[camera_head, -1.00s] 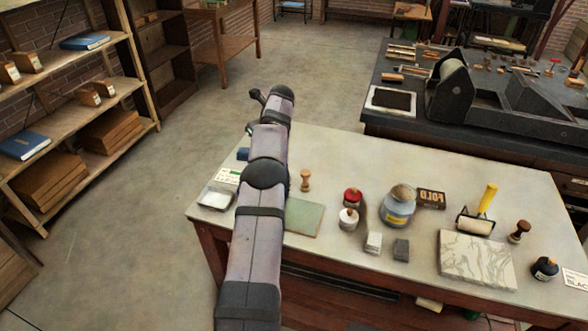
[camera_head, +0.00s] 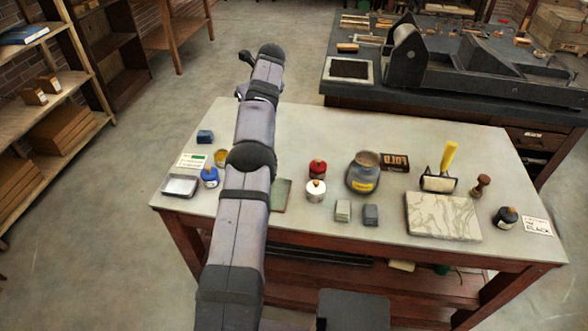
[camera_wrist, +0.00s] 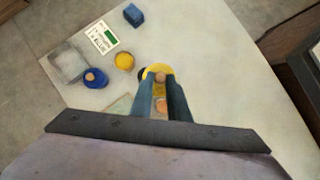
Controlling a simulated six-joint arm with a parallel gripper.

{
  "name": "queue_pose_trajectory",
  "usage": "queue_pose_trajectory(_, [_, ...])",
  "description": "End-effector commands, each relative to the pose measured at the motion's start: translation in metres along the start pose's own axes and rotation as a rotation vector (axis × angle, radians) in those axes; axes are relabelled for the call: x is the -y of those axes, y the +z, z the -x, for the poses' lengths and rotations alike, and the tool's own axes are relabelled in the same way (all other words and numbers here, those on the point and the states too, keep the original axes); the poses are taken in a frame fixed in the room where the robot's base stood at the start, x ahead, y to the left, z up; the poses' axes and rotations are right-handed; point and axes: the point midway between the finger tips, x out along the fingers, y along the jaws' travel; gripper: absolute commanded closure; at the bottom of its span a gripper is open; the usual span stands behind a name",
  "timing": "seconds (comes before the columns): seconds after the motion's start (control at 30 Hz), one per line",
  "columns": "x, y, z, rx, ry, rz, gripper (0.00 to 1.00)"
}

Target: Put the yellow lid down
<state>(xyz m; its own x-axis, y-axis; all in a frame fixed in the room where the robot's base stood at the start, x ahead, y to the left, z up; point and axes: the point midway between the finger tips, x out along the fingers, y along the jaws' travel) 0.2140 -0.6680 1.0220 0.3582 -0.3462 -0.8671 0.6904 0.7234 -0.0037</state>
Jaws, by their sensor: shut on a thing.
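The yellow lid (camera_wrist: 152,70), a round disc with a wooden knob, is between the fingertips of my gripper (camera_wrist: 160,82) in the wrist view. The fingers are shut on it, and their sides hide part of it. It appears to be over the pale tabletop; its height is not clear. An open-looking yellow jar (camera_wrist: 124,61) stands to the left of the lid, apart from it. The jar also shows left of my arm in the head view (camera_head: 221,158). In the head view my arm hides the gripper and lid.
A blue-lidded jar (camera_wrist: 95,78), a shallow tray (camera_wrist: 70,66), a card (camera_wrist: 103,40) and a blue block (camera_wrist: 133,14) surround the yellow jar. Bare tabletop (camera_wrist: 215,70) lies right of my gripper.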

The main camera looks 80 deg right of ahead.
Motion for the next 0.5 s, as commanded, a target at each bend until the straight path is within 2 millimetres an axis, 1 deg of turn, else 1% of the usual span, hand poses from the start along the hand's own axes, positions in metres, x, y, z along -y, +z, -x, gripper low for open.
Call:
queue_pose_trajectory(0.03, [0.007, -0.005, 0.002, 0.001, -0.006, -0.010, 1.00])
queue_pose_trajectory(0.1, [0.016, -0.010, 0.006, 0.001, -0.013, -0.024, 1.00])
queue_pose_trajectory(0.3, [0.028, -0.020, 0.014, 0.002, -0.024, -0.047, 1.00])
queue_pose_trajectory(0.5, [0.036, -0.030, 0.018, 0.002, -0.033, -0.064, 1.00])
